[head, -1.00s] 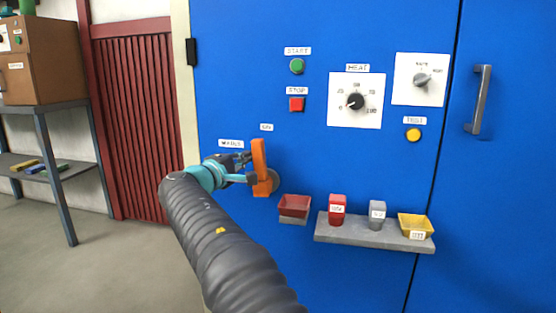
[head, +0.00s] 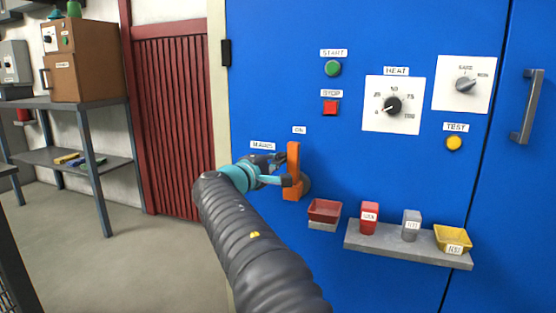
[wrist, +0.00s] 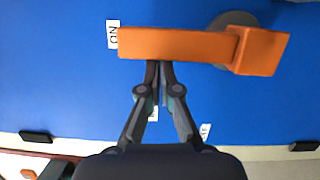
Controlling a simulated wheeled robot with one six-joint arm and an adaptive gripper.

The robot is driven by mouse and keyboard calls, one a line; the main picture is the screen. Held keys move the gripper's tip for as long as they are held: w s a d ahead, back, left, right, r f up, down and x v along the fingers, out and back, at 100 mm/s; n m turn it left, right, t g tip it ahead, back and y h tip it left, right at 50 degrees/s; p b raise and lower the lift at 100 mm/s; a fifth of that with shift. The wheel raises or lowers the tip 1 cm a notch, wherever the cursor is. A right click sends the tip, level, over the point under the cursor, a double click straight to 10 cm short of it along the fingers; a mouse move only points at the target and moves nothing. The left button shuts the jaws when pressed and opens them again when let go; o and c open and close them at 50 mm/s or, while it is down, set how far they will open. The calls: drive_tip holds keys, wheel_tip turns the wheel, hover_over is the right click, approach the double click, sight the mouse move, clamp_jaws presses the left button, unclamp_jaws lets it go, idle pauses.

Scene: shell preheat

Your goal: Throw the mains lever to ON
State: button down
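The orange mains lever (head: 294,160) is on the blue cabinet front. It stands about upright, with its free end close under the ON label (head: 299,130). In the wrist view the lever (wrist: 175,43) lies across the picture, its free end by the ON label (wrist: 112,35). My gripper (head: 284,170) is at the lever's left side. In the wrist view my gripper (wrist: 159,66) has its two fingers together, with nothing seen between them. The tips meet the lever's edge or pass behind it; I cannot tell if they touch.
The MAINS label (head: 262,146) is left of the lever. A dark red tray (head: 324,208) and a grey shelf (head: 395,243) with small containers are at lower right. START (head: 333,68) and STOP (head: 330,107) buttons are above. Open floor lies left.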

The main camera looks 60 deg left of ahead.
drive_tip(key=s+p, duration=0.3)
drive_tip(key=s, duration=0.8)
drive_tip(key=shift+s+d, duration=0.35)
drive_tip(key=shift+d, duration=0.1)
idle(0.4)
